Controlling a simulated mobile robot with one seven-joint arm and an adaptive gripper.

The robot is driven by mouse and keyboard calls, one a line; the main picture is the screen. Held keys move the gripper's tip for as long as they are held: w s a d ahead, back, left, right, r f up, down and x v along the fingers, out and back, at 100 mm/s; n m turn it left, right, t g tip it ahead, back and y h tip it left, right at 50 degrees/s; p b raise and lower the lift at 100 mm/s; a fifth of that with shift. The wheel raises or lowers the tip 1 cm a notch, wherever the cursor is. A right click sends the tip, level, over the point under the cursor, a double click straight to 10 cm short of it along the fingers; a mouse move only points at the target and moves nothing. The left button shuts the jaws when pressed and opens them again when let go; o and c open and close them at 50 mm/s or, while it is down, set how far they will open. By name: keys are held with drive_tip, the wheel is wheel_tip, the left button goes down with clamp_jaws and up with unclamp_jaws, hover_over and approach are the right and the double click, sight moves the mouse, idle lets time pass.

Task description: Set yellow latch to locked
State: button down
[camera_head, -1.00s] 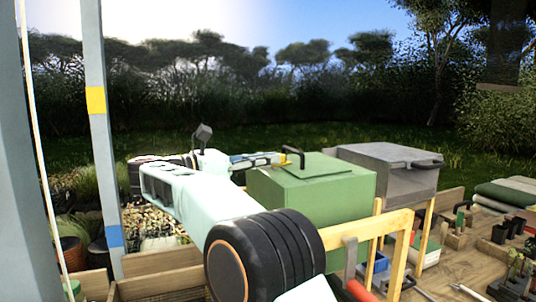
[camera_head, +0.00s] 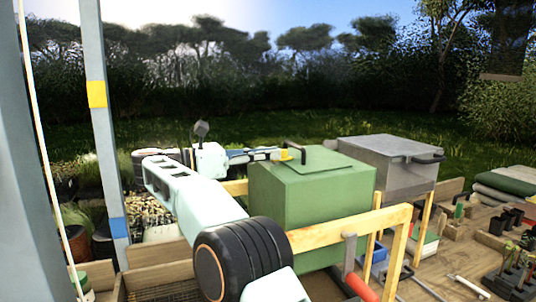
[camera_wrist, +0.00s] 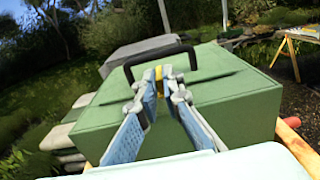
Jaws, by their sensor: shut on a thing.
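The green box (camera_head: 310,210) has a flat lid with a black bar handle (camera_head: 299,143) on top. The yellow latch (camera_head: 284,155) is a small yellow piece near the handle. In the wrist view the yellow latch (camera_wrist: 159,74) shows between the fingertips, and the black handle (camera_wrist: 128,70) arches around and behind it. My gripper (camera_head: 274,155) reaches in from the left over the lid. In the wrist view my gripper (camera_wrist: 158,84) has its blue-padded fingers closed on the latch. The fingers hide most of the latch, and its setting cannot be read.
A grey lidded box (camera_head: 385,165) stands just behind and right of the green box. A wooden rail (camera_head: 345,232) runs in front. A wooden table (camera_head: 455,265) with pots and tools lies to the right. A grey post (camera_head: 103,130) stands at the left.

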drive_tip(key=c, duration=2.1)
unclamp_jaws()
drive_tip(key=shift+d+r, duration=0.1)
drive_tip(key=v, duration=0.7)
drive_tip(key=shift+a, duration=0.3)
